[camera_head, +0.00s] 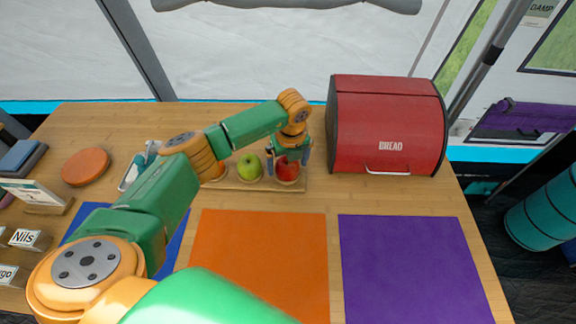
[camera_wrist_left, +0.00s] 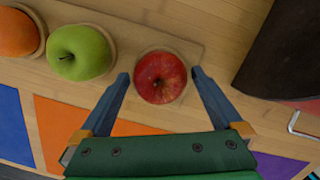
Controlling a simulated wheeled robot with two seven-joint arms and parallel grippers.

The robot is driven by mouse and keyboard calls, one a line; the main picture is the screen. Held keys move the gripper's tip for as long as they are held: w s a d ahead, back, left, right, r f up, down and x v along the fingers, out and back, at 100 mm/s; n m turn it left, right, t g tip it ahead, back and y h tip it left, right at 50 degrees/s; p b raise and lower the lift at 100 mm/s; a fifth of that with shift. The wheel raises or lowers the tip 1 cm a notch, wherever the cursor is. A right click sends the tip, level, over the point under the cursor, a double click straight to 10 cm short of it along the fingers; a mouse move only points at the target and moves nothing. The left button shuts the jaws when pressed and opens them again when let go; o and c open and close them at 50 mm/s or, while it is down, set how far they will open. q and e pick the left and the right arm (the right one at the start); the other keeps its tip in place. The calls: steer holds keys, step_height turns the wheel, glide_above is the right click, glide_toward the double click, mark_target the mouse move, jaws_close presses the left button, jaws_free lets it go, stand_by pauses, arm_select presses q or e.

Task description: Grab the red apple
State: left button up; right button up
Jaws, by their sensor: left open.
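The red apple (camera_head: 287,170) sits in the right-hand hollow of a wooden board (camera_head: 230,183) on the table. It also shows in the left wrist view (camera_wrist_left: 160,78). My left gripper (camera_head: 289,158) is over the apple with its jaws open. In the left wrist view its two blue fingers (camera_wrist_left: 160,80) stand on either side of the apple, with a gap to it on both sides. My right gripper is in neither view.
A green apple (camera_head: 249,167) and an orange fruit (camera_wrist_left: 16,32) sit on the same board, left of the red apple. A red bread box (camera_head: 385,125) stands close on the right. Orange (camera_head: 260,255) and purple (camera_head: 410,265) mats lie in front.

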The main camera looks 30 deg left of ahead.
arm_select(q)
steer(key=c, duration=1.3)
steer(key=shift+r, duration=0.2)
